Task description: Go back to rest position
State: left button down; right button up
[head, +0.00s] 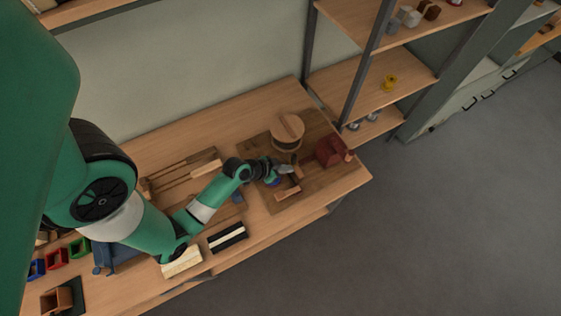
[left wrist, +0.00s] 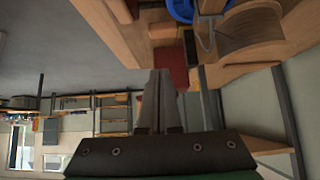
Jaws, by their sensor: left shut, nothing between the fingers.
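My left gripper (head: 287,170) is at the right part of the workbench, at the end of my green arm. In the left wrist view its two fingers (left wrist: 160,76) lie together, shut with nothing between them. Below it in the head view is a dark wooden board (head: 310,187), with small wooden and blue parts close to the gripper. I cannot tell whether the gripper touches any of them. My right gripper is in neither view.
A round wooden spool-like thing (head: 287,127) and a dark red block (head: 333,151) stand near the gripper. Small coloured bins (head: 57,258) are at the bench's left. A shelf (head: 365,85) stands behind right. The floor (head: 450,220) is clear.

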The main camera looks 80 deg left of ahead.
pick_arm(q)
jog(key=v, duration=0.3)
jog(key=shift+s+d+r, duration=0.1)
jog(key=shift+s+r, duration=0.1)
jog(key=shift+r, duration=0.15)
